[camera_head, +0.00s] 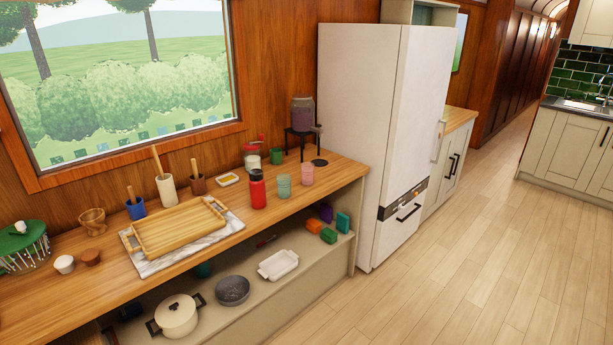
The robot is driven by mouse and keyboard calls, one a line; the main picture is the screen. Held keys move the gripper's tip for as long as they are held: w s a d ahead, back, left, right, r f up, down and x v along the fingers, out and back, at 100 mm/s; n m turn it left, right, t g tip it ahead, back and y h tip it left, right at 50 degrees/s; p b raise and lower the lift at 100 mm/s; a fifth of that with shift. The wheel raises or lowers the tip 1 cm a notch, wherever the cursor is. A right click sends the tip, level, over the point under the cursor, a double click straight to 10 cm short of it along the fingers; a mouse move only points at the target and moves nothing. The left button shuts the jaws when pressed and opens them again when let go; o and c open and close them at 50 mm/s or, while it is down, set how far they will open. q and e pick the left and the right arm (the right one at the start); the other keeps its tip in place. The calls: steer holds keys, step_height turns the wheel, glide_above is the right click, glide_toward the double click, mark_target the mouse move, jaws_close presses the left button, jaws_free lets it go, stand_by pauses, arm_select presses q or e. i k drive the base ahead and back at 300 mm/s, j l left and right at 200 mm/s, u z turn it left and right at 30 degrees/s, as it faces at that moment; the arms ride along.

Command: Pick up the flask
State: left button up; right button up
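A red flask (257,189) with a dark cap stands upright on the wooden counter (335,171) below the window. It is to the right of a wooden tray and just left of a pale green cup (284,186). Its front is unobstructed in the head view. Neither of my grippers shows in this view.
A wooden tray (170,231) lies on a marble board. A pink cup (307,174), a lidded jar (252,157) and a drink dispenser (303,114) stand nearby. A shelf below holds a white pot (176,316). A white fridge (368,120) stands at the counter's right end. The floor (450,270) is clear.

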mark_target(255, 181)
steer(key=i+u, duration=0.15)
steer(key=u, duration=0.35)
steer(key=i+l+u, duration=0.15)
steer(key=u, duration=0.3)
steer(key=i+l+u, duration=0.15)
steer(key=u, duration=0.35)
steer(key=i+l+u, duration=0.1)
steer(key=l, duration=0.25)
steer(key=i+l+u, duration=0.15)
steer(key=l, duration=0.2)
steer(key=i+l+u, duration=0.1)
steer(key=l, duration=0.25)
steer(key=i+l, duration=0.15)
steer(key=l, duration=0.2)
steer(key=i+l, duration=0.15)
steer(key=l, duration=0.15)
